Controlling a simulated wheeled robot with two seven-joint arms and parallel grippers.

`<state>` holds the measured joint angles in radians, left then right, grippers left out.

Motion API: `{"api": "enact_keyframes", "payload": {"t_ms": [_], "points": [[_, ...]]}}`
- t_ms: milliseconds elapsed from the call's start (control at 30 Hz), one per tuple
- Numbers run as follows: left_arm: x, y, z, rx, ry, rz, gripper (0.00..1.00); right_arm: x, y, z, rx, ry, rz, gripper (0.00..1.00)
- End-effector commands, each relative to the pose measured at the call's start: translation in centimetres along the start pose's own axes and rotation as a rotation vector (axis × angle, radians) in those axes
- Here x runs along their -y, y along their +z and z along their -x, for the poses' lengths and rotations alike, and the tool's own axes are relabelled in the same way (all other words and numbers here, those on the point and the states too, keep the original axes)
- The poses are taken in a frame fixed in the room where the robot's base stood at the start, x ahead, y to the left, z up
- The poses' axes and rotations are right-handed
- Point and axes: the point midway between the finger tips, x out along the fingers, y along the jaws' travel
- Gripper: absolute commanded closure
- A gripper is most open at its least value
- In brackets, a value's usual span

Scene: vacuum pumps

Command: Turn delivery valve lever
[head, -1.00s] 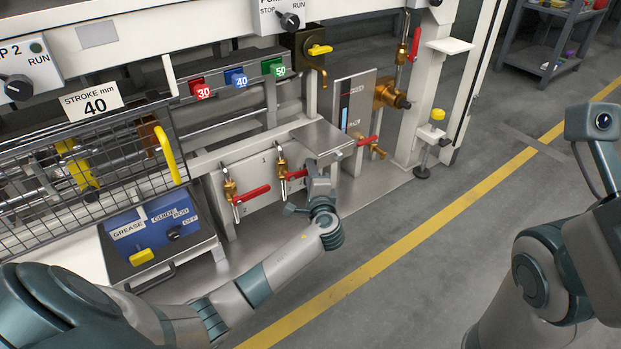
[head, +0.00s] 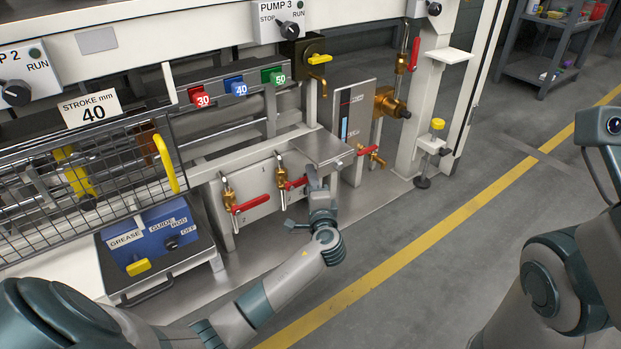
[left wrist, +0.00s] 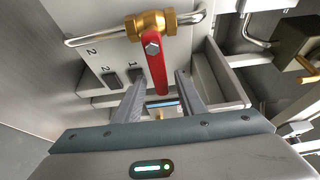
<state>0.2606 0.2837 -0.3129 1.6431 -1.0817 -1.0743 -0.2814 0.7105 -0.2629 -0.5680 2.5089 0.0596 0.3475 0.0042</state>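Several red-handled brass valves show in the head view. My left gripper (head: 311,181) is at the free end of the mark 1 lever. In the left wrist view the gripper (left wrist: 161,80) is open, with gaps beside the lever and no clear contact. Another red lever (head: 251,203) is on the valve by mark 2. My right gripper is out of view.
A steel shelf (head: 322,148) juts out just above my left gripper. A third red lever (head: 368,150) is to its right. The wire guard (head: 90,185) and blue grease box (head: 152,232) stand left.

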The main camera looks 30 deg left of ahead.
Motion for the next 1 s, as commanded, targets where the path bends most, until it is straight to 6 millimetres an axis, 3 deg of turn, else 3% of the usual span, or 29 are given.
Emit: {"api": "enact_keyframes", "payload": {"t_ms": [700,1000], "points": [[0.0,0.0,1.0,0.000,0.000,0.000,0.63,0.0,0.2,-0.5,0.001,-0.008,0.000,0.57],[0.1,0.0,3.0,-0.001,0.001,-0.001,0.63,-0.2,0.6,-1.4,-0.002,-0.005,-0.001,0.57]]}}
